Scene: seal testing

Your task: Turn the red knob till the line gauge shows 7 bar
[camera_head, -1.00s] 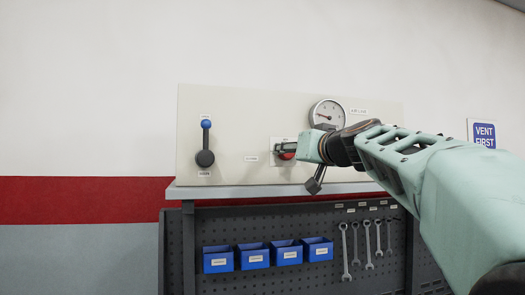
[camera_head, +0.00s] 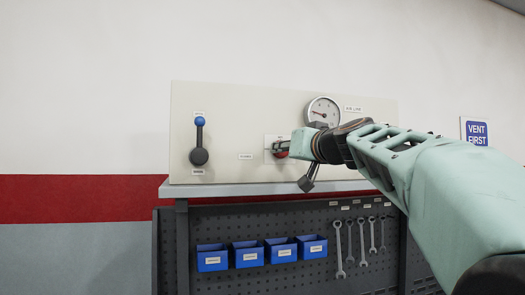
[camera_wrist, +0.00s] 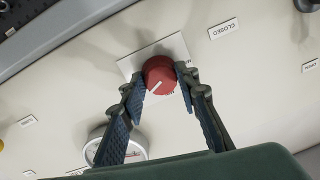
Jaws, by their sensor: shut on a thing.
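The red knob (camera_wrist: 160,75) with a white pointer line sits on a white plate on the beige panel (camera_head: 240,110). My gripper (camera_wrist: 163,92) has its two fingers on either side of the knob and is shut on it. In the head view the knob (camera_head: 281,153) is partly hidden behind my gripper (camera_head: 283,148). The round line gauge (camera_head: 322,110) is above and right of the knob, with its needle pointing toward the left; its numbers are too small to read. In the wrist view the gauge (camera_wrist: 108,148) is partly hidden behind a finger.
A blue-tipped lever (camera_head: 200,140) stands upright at the panel's left. Below the panel are a grey ledge (camera_head: 225,190), several blue bins (camera_head: 212,260) and hanging wrenches (camera_head: 340,250). A "VENT FIRST" sign (camera_head: 477,132) is on the right wall.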

